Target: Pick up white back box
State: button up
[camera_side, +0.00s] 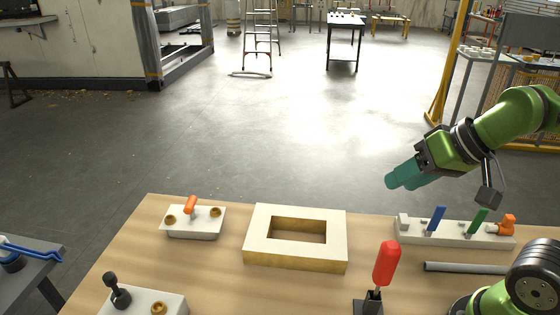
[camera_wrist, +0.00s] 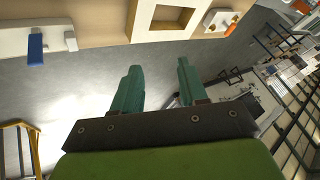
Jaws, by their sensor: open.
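The white back box (camera_side: 193,222) sits at the table's back left, with an orange handle (camera_side: 190,206) and brass knobs on top. My gripper (camera_side: 398,178) is raised in the air at the right, well away from the box, beyond the table's back edge. In the wrist view its teal fingers (camera_wrist: 159,70) are apart with nothing between them.
A pale wooden frame with a rectangular opening (camera_side: 262,240) lies mid-table. A second white box (camera_side: 145,303) with a black handle stands front left. A red-handled clamp (camera_side: 386,262) stands upright in front. A white rail (camera_side: 408,236) with coloured pieces and a grey rod (camera_side: 465,267) are at right.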

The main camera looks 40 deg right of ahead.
jog(key=shift+o, duration=1)
jog(key=m+g+y, duration=0.3)
jog(key=m, duration=0.1)
send_near(192, 202)
jog(key=x, duration=0.8)
jog(key=shift+w+a+f, duration=0.1)
jog(key=shift+f, duration=0.2)
